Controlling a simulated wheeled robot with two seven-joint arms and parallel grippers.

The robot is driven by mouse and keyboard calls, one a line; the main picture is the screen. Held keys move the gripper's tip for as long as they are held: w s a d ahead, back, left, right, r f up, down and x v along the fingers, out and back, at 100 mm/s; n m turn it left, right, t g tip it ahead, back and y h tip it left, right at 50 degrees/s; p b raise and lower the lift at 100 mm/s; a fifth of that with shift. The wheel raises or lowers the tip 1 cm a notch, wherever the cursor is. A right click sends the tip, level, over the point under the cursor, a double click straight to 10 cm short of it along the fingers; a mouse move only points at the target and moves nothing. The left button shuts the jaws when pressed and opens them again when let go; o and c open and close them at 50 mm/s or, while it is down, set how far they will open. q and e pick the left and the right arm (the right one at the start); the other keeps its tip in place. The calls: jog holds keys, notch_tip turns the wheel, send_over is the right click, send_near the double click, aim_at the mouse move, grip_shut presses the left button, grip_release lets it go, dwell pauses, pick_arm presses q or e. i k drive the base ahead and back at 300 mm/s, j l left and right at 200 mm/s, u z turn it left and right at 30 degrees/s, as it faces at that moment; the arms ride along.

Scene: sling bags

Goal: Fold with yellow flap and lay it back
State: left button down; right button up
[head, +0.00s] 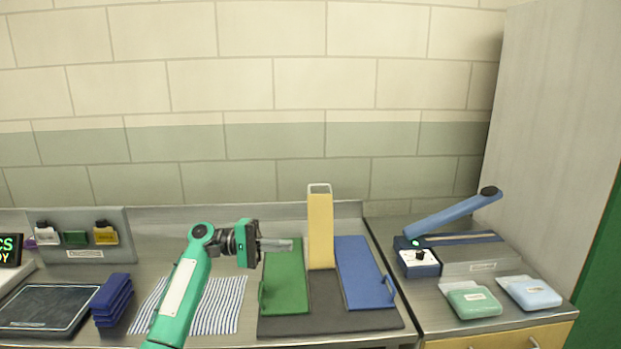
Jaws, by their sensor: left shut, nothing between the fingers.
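The folding board (325,318) is dark and lies on the metal counter. Its yellow flap (320,235) stands raised at the back middle, its open loop end at the top. The green flap (286,285) lies on the left side and the blue flap (362,270) on the right, both flat. A blue-and-white striped cloth (225,305) lies on the counter left of the board, partly hidden by my left arm. My left gripper (290,245) is shut and empty, over the back of the green flap, just left of the yellow flap. My right gripper is out of view.
A blue-armed sealer (420,262) stands on the right counter, with a green packet (473,302) and a light-blue packet (532,294) in front. Folded dark-blue cloths (113,302) and a dark flat panel (42,308) are at left. A rack (75,248) stands behind.

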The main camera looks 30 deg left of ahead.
aim_at(320, 207)
jog(key=i+j, duration=1.1)
jog(key=j, duration=0.1)
